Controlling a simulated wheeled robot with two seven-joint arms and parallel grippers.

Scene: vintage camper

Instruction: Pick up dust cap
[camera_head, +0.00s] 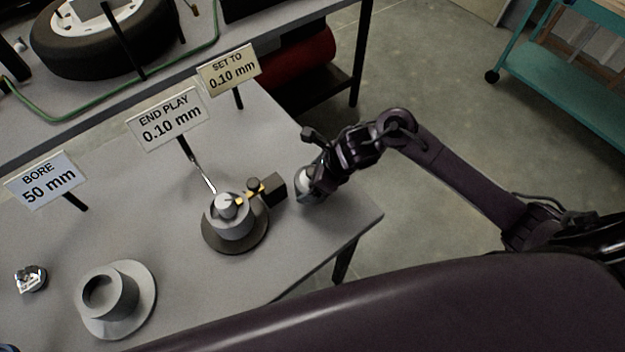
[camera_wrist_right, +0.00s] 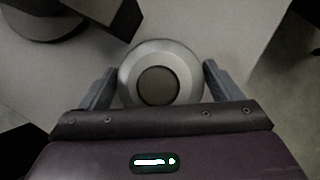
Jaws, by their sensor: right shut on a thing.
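The dust cap (camera_wrist_right: 184,62) is a round, pale metal cap with a darker round centre. In the right wrist view it sits between the two fingers of my right gripper (camera_wrist_right: 158,84), which is shut on it. In the head view, my right gripper (camera_head: 306,190) is near the right edge of the grey table (camera_head: 335,225), and part of the pale cap (camera_head: 303,177) shows at its fingers. I cannot tell whether the cap still touches the table. My left gripper is not in view.
A hub with a shaft (camera_head: 232,222) and a dark block (camera_head: 273,190) stand just left of my right gripper. A flanged hub (camera_head: 118,300) and a small shiny part (camera_head: 30,279) are farther left. Signs (camera_head: 168,120) stand behind. Open floor lies to the right.

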